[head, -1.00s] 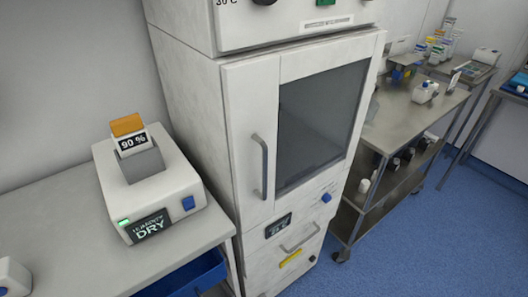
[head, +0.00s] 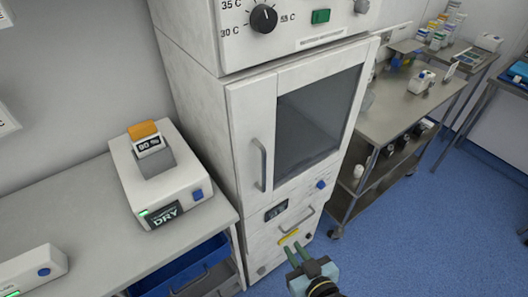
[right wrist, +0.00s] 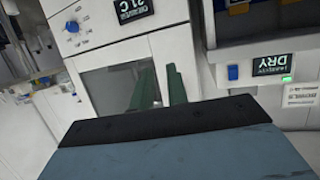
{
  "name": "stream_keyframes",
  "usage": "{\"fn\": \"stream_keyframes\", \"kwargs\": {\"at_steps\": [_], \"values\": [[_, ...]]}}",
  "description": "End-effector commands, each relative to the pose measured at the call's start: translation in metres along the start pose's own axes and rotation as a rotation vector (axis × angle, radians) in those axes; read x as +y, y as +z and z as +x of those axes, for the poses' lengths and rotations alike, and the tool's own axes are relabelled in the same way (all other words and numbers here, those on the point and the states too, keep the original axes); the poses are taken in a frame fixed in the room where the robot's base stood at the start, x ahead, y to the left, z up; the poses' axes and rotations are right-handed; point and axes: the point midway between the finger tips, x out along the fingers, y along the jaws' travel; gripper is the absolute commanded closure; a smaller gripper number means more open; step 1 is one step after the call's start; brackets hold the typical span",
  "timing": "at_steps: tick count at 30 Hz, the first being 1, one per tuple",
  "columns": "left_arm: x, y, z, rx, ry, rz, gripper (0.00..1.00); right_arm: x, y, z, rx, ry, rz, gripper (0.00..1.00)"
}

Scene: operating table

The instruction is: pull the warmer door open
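The warmer is a tall white cabinet (head: 195,120). Its white door (head: 242,120) has a dark window (head: 310,120) and looks shut. The grey vertical handle (head: 261,165) is on the door's left side, and nothing touches it in the head view. My right gripper (head: 293,249), with two green fingers, is low in front of the cabinet, below and right of the handle. In the upside-down right wrist view its fingers (right wrist: 161,88) stand apart and empty before the door window (right wrist: 108,85). The handle is not clear there. My left gripper is not in view.
A lower drawer with a handle (head: 297,221) sits beneath the door. A counter (head: 85,215) with a DRY device (head: 165,175) and a blue bin (head: 185,265) is at left. A steel cart (head: 400,110) stands at right. Blue floor in front is open.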

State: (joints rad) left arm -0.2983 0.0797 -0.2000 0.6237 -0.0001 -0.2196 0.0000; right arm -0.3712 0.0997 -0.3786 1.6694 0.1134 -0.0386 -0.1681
Motion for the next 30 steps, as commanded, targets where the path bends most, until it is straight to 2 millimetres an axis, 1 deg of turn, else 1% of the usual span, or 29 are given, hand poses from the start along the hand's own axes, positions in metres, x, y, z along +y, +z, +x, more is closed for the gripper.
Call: {"fn": "stream_keyframes", "kwargs": {"at_steps": [1,3,6,9,11,14,17,24,27,30], "values": [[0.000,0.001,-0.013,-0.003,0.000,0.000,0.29,-0.004,-0.049,-0.006,0.082,-0.007,-0.002,0.84],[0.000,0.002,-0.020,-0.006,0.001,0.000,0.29,-0.010,-0.095,-0.014,0.171,-0.014,-0.003,0.84],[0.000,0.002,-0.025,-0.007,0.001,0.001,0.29,-0.014,-0.139,-0.024,0.260,-0.020,-0.002,0.84],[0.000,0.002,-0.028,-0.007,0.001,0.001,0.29,-0.016,-0.162,-0.029,0.308,-0.023,-0.001,0.84],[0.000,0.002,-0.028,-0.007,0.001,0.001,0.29,-0.016,-0.168,-0.028,0.320,-0.023,-0.001,0.84],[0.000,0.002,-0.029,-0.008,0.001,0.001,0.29,-0.017,-0.173,-0.019,0.325,-0.023,-0.001,0.84],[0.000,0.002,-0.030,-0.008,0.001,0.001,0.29,-0.017,-0.178,-0.002,0.325,-0.023,-0.002,0.84],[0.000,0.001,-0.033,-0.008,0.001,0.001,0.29,-0.018,-0.195,0.047,0.324,-0.023,-0.002,0.84],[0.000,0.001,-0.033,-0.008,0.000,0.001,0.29,-0.018,-0.200,0.065,0.323,-0.023,-0.001,0.84],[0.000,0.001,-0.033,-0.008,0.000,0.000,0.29,-0.019,-0.204,0.079,0.321,-0.023,-0.001,0.84]]}}
